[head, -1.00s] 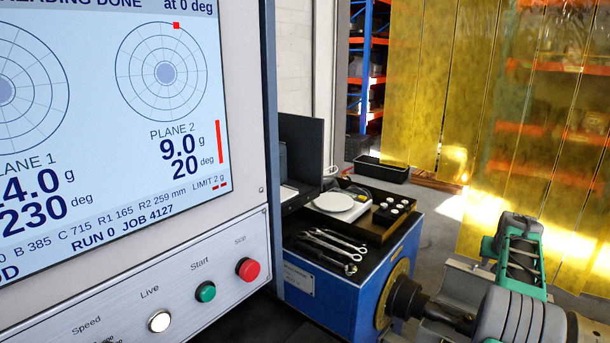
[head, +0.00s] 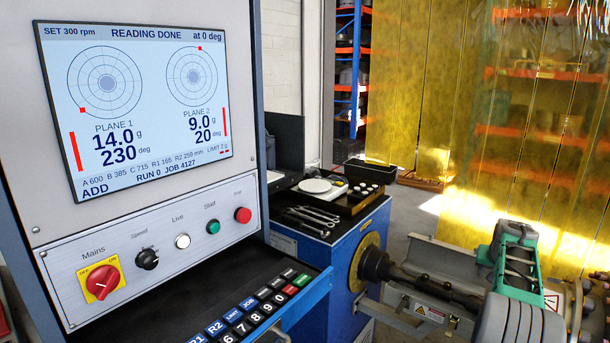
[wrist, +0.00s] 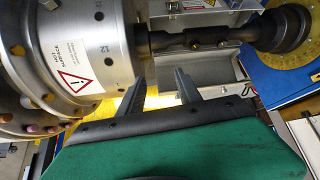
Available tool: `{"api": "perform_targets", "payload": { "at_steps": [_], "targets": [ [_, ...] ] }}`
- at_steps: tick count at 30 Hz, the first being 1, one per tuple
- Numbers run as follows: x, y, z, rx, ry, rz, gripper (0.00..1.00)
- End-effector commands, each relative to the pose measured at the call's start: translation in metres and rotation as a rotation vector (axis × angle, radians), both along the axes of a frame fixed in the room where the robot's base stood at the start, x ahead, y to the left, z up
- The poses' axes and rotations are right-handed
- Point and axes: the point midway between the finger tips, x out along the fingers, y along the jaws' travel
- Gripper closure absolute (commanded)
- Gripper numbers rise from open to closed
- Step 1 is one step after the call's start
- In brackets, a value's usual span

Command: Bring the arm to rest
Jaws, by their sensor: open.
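My gripper (wrist: 160,77) shows in the wrist view with its two dark fingers apart and nothing between them. Its fingers point toward a silver rotor body (wrist: 85,50) with a warning label and a dark shaft (wrist: 200,38); whether they touch is not clear, but a gap seems to show. In the head view my grey and green arm stands at the lower right, in front of the machine, and the gripper itself is hidden there.
The balancing machine's screen (head: 135,110) reads READING DONE, with 14.0 g at 230 deg and 9.0 g at 20 deg. A keypad (head: 250,312) is below. A blue cabinet (head: 305,262) carries wrenches (head: 312,216) and a tray (head: 350,203). A yellow dial (head: 368,262) holds the shaft end.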

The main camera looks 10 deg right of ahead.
Motion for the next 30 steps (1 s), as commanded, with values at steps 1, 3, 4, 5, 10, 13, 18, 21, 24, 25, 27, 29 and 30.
{"api": "perform_targets", "payload": {
  "at_steps": [1,3,4,5,10,13,18,21,24,25,27,29,30],
  "targets": [
    [-0.003,0.003,-0.007,0.013,0.013,-0.001,0.59],
    [-0.008,0.007,-0.019,0.032,0.030,-0.006,0.59],
    [-0.010,0.009,-0.024,0.041,0.039,-0.008,0.59],
    [-0.013,0.010,-0.029,0.050,0.048,-0.011,0.59],
    [-0.031,0.024,-0.064,0.111,0.105,-0.023,0.59],
    [-0.045,0.038,-0.091,0.158,0.152,-0.030,0.59],
    [-0.084,0.075,-0.143,0.264,0.257,-0.043,0.59],
    [-0.123,0.113,-0.167,0.344,0.341,-0.054,0.59],
    [-0.169,0.177,-0.171,0.423,0.438,-0.042,0.59],
    [-0.181,0.201,-0.166,0.438,0.465,-0.029,0.59],
    [-0.208,0.257,-0.153,0.460,0.521,0.014,0.59],
    [-0.230,0.303,-0.139,0.459,0.558,0.064,0.59],
    [-0.244,0.333,-0.128,0.450,0.575,0.105,0.59]
  ]
}}
